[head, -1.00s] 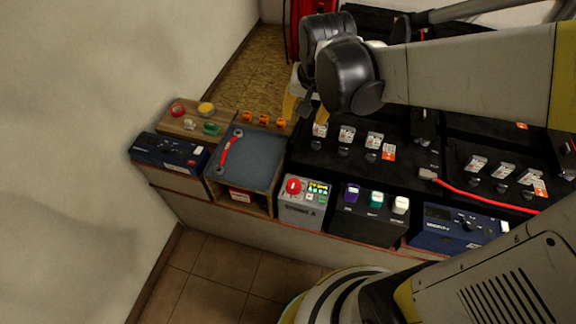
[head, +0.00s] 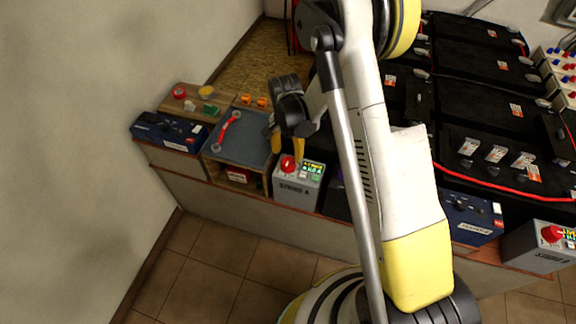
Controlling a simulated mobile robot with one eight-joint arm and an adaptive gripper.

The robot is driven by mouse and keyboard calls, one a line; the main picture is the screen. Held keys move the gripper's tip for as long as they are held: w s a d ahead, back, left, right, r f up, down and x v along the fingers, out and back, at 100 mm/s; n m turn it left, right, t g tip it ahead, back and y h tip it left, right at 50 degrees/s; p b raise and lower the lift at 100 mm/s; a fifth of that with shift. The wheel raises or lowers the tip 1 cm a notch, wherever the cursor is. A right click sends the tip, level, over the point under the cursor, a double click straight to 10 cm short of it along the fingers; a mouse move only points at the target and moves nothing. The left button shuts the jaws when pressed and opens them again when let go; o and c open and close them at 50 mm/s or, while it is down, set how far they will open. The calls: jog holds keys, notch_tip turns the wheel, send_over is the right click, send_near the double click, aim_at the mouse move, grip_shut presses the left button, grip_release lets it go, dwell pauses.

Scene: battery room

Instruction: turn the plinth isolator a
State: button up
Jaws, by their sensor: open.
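The plinth isolator is a red rotary knob (head: 287,164) on top of a grey box (head: 297,190) whose front label looks like "STRING A". Small green-lit and grey parts sit beside the knob on the box top. My gripper (head: 287,147) is just above and behind the knob in the head view, with its yellow fingertips pointing down and apart. Nothing shows between the fingers. Whether a fingertip touches the knob cannot be told from this view.
A blue-grey lidded box with a red handle (head: 227,129) stands left of the isolator. Beyond it are a blue unit (head: 170,131) and a wooden button board (head: 186,99). Black batteries (head: 485,112) and a red cable lie right. A similar grey box (head: 538,247) stands far right.

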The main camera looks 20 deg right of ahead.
aim_at(288, 161)
notch_tip(288, 161, down, 6)
jog(key=shift+r+b, duration=0.1)
jog(key=shift+b, duration=0.85)
jog(key=shift+s, duration=0.1)
jog(key=c, duration=0.9)
